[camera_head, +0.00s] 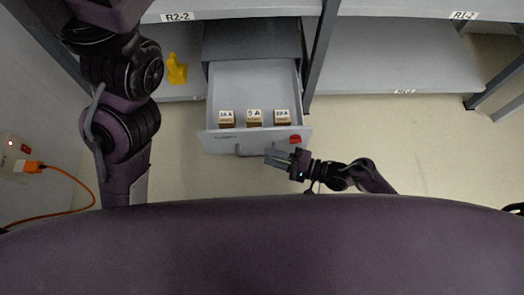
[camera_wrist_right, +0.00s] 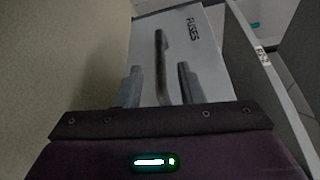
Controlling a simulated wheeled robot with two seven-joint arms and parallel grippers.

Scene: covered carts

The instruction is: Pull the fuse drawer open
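The grey fuse drawer (camera_head: 255,85) stands pulled out of its dark grey housing (camera_head: 252,38) in the head view. Several small boxes with white labels, such as the middle one (camera_head: 254,117), stand in a row near its front. The drawer's bar handle (camera_head: 246,154) runs along the front panel and shows upright in the right wrist view (camera_wrist_right: 160,55), beside the word FUSES. My right gripper (camera_head: 275,158) is at the handle's right end. Its fingers (camera_wrist_right: 160,85) are apart on both sides of the bar, with visible gaps. My left gripper is out of view; only its arm shows.
A red part (camera_head: 295,139) sits at the drawer front's right corner. An orange cable (camera_head: 75,180) hangs from a wall socket at left. Floor right of the drawer is clear.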

